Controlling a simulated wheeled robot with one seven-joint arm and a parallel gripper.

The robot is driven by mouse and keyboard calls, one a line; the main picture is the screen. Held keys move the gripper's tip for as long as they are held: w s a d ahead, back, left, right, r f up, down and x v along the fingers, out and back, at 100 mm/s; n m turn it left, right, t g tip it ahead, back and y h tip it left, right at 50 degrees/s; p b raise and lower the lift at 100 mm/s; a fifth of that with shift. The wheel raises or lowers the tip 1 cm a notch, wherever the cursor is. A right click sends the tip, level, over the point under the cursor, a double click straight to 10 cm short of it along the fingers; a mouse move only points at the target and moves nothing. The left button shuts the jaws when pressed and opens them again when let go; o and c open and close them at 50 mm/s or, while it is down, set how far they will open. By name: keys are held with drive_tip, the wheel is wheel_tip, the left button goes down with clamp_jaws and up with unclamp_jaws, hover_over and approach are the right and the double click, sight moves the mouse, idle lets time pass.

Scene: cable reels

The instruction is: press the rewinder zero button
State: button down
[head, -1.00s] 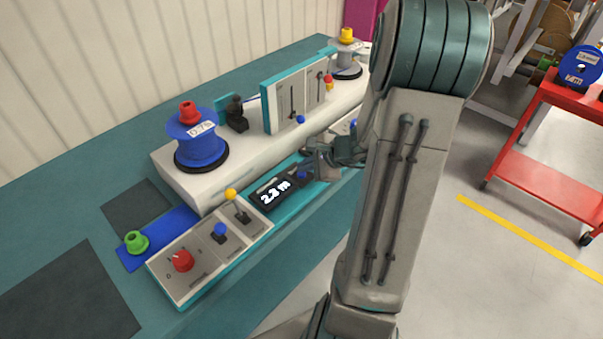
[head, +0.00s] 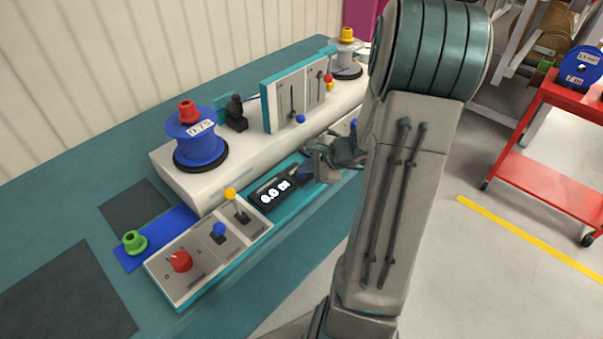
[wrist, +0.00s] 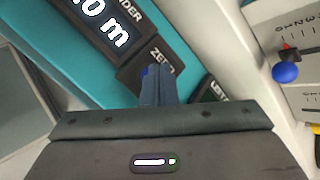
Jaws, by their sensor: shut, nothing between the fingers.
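The rewinder display (head: 273,191) on the bench front reads 0.0 m in the head view. Part of this display (wrist: 100,22) also shows in the wrist view. The zero button (wrist: 146,72) is a small blue thing beside the "ZERO" label, mostly hidden behind my fingers. My gripper (wrist: 158,72) is shut and empty, with its fingertips at the button. They look to be touching it, though the contact itself is hidden. In the head view my gripper (head: 308,172) is just right of the display, partly hidden by its own wrist.
A control panel with a red knob (head: 180,261), a blue lever (head: 219,231) and a yellow lever (head: 230,194) lies left of the display. A blue reel (head: 197,140) and an upright panel (head: 290,95) stand behind. A second labelled panel part (wrist: 214,92) is close to my fingers.

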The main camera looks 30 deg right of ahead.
drive_tip(key=shift+r, duration=0.1)
idle(0.3)
drive_tip(key=shift+r+p, duration=0.55)
drive_tip(key=shift+r, duration=0.15)
drive_tip(key=shift+r, duration=0.1)
wheel_tip(320, 180, up, 5)
drive_tip(key=p, duration=0.3)
drive_tip(key=shift+p, duration=0.3)
idle(0.4)
